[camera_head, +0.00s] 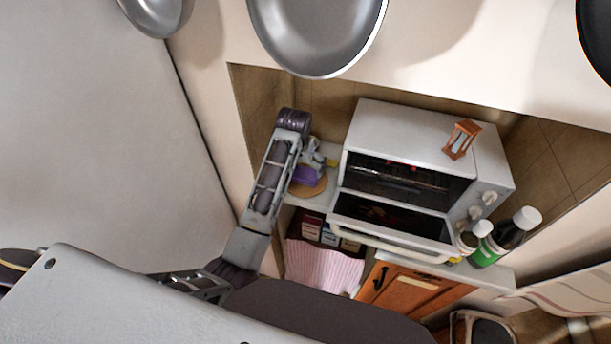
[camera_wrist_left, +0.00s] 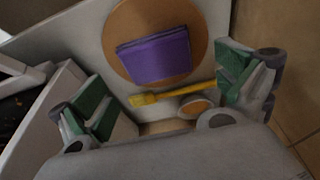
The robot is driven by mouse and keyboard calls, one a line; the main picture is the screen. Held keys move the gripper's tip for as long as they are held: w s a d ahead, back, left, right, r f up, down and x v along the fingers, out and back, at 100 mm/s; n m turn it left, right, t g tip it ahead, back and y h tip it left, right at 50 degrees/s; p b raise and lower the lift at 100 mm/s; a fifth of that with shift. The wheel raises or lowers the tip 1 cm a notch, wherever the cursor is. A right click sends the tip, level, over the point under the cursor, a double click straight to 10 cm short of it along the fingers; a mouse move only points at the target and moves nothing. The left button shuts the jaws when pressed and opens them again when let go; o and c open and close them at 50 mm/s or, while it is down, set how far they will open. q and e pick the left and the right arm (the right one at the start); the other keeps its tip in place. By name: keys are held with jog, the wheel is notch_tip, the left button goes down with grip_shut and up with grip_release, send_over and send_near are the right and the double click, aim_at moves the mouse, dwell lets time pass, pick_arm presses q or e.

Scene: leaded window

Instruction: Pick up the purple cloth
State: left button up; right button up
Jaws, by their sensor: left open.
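The purple cloth (camera_wrist_left: 155,55) lies folded on a round brown board (camera_wrist_left: 128,14) in the left wrist view. In the head view the cloth (camera_head: 305,175) shows beside my left gripper, on the board (camera_head: 308,188) left of the toaster oven. My left gripper (camera_wrist_left: 168,98) is open, its green-padded fingers spread wide on either side. The cloth lies beyond the fingertips, between their lines, and nothing is held. In the head view my left gripper (camera_head: 314,155) is partly hidden by its own arm. My right gripper is not in view.
A yellow-handled tool (camera_wrist_left: 160,96) lies near the cloth. The toaster oven (camera_head: 400,150), its door lowered, stands close on the right, with a wooden hourglass (camera_head: 461,139) on top. Bottles (camera_head: 505,237) stand at its right. Pans (camera_head: 318,35) hang above.

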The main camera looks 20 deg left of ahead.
aim_at(305, 173)
pick_arm(q)
jog(key=p+x, duration=0.1)
jog(key=x, duration=0.2)
jog(key=shift+d+f, duration=0.1)
jog(key=shift+d, duration=0.05)
jog(key=shift+w+f, duration=0.25)
jog(key=shift+f, duration=0.45)
jog(key=c, duration=0.9)
jog(key=shift+r, duration=0.1)
jog(key=shift+r, duration=0.9)
notch_tip(305, 173, up, 8)
jog(key=shift+r+b, duration=0.1)
jog(key=shift+b, duration=0.7)
